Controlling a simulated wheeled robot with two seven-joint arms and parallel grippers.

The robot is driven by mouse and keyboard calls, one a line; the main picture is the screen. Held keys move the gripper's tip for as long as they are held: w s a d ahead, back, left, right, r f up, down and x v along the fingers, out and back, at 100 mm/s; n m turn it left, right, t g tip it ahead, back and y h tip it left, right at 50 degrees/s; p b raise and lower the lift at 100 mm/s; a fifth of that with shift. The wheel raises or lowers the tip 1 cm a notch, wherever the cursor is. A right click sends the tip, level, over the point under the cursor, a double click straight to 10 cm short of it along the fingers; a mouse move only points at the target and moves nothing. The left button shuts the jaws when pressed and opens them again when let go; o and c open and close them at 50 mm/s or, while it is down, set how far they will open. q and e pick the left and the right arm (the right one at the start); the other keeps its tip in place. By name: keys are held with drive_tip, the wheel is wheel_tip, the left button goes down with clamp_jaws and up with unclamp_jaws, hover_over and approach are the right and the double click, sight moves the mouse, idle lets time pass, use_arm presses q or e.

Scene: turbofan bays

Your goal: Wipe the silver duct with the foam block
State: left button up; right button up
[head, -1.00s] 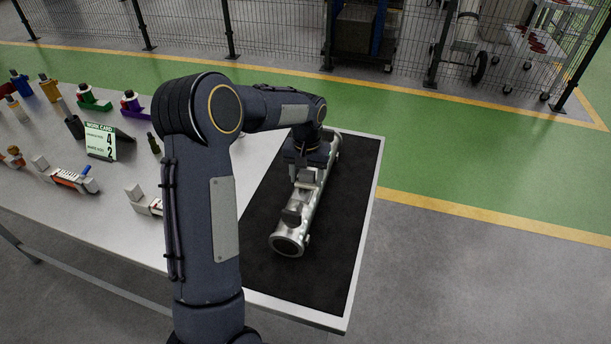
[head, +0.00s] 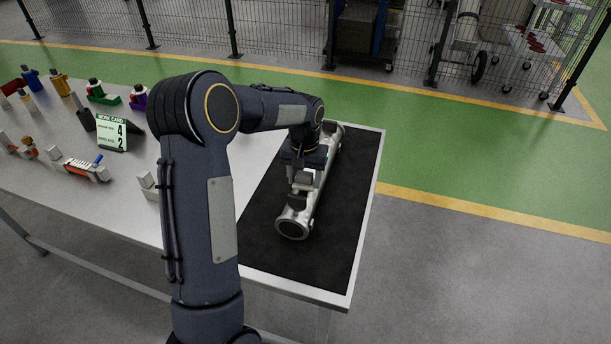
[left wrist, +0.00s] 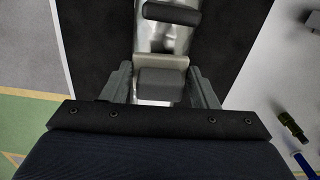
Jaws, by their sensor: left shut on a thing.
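The silver duct (head: 322,172) lies lengthwise on a black mat, its round open end (head: 292,227) toward me. In the left wrist view, the duct (left wrist: 168,42) runs up from between the fingers, with a dark bar across it. My left gripper (head: 303,187) is over the duct, closer to its near end. Its fingers, seen in the left wrist view (left wrist: 162,88), are shut on the grey foam block (left wrist: 160,84). The block is at the duct's upper surface; I cannot tell whether it touches. My right gripper is out of view.
The black mat (head: 340,240) covers the table's right end. A work card (head: 112,135) and several small coloured parts, including an orange one (head: 84,169), stand at left on the white table (head: 110,210). A mesh fence (head: 280,35) stands beyond the green floor.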

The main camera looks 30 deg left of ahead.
use_arm(q)
drive_tip(key=r, duration=0.1)
drive_tip(key=r+p, duration=0.1)
drive_tip(key=shift+w+a+r, duration=0.1)
drive_tip(key=shift+w+r, duration=0.2)
drive_tip(key=shift+r, duration=0.1)
wheel_tip(320, 180, up, 2)
drive_tip(key=shift+s+r+p, duration=0.1)
drive_tip(key=shift+r+p, duration=0.1)
drive_tip(key=shift+p, duration=0.6)
drive_tip(key=shift+r+p, duration=0.8)
drive_tip(key=shift+r, duration=0.4)
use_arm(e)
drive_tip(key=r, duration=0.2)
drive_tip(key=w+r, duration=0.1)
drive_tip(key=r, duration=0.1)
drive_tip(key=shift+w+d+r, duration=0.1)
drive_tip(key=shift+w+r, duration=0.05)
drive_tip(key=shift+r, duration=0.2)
